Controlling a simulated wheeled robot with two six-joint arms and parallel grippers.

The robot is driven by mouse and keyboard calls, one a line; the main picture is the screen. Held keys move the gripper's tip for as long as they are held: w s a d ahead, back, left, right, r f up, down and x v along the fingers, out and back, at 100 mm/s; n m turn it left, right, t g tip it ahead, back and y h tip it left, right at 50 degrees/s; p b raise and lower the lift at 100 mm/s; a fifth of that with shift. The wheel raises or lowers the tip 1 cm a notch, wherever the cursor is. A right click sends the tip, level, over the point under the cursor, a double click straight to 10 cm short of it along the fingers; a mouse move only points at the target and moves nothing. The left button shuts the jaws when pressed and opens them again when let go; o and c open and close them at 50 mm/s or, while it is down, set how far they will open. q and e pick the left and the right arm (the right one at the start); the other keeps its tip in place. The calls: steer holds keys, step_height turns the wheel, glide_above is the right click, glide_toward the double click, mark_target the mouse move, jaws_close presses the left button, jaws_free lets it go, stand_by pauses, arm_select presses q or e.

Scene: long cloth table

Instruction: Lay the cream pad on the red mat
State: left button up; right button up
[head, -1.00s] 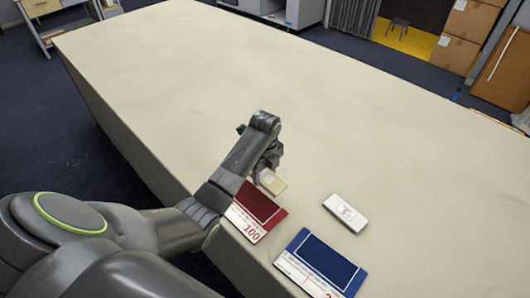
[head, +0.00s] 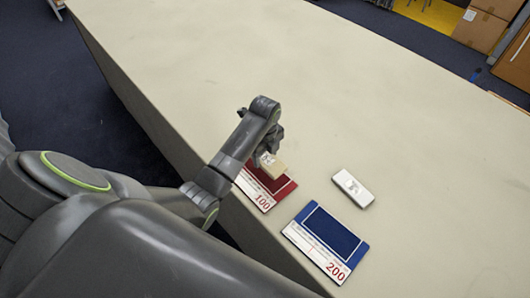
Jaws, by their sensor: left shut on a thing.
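The cream pad (head: 272,165) is a small block in the jaws of my left gripper (head: 262,156), which is shut on it. The pad is over the upper part of the red mat (head: 282,186); I cannot tell whether it touches the mat. The red mat lies near the table's front edge and has a white strip marked 100. My arm hides part of its left side. My right gripper is not in view.
A blue mat (head: 331,233) marked 200 lies to the right of the red mat. A white block (head: 352,188) lies beyond the blue mat. The long cloth table (head: 330,80) is clear behind them.

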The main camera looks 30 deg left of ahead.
arm_select(q)
steer(key=shift+f+b, duration=1.15)
steer(key=shift+f, duration=1.6)
steer(key=shift+f, duration=0.3)
steer(key=o, duration=1.1)
steer(key=shift+c, duration=0.2)
steer(key=shift+r, duration=0.1)
